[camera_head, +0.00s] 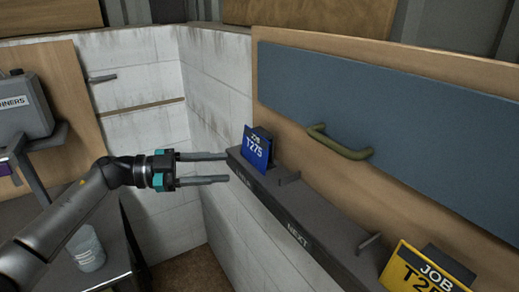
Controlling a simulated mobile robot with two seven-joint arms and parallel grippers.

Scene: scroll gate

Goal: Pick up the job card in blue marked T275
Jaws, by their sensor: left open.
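The blue job card (257,148) marked T275 stands tilted at the left end of a dark grey ledge (262,188). A dark block shows behind its top edge. My left gripper (228,167) comes in from the left with its two fingers spread and nothing between them. The fingertips point at the left end of the ledge, just left of the card and a little below its middle. I cannot tell the exact gap between the fingertips and the card. My right gripper is not in view.
A yellow job card (424,270) stands farther right on the ledge, its number partly cut off. A glass jar (86,250) stands lower left.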

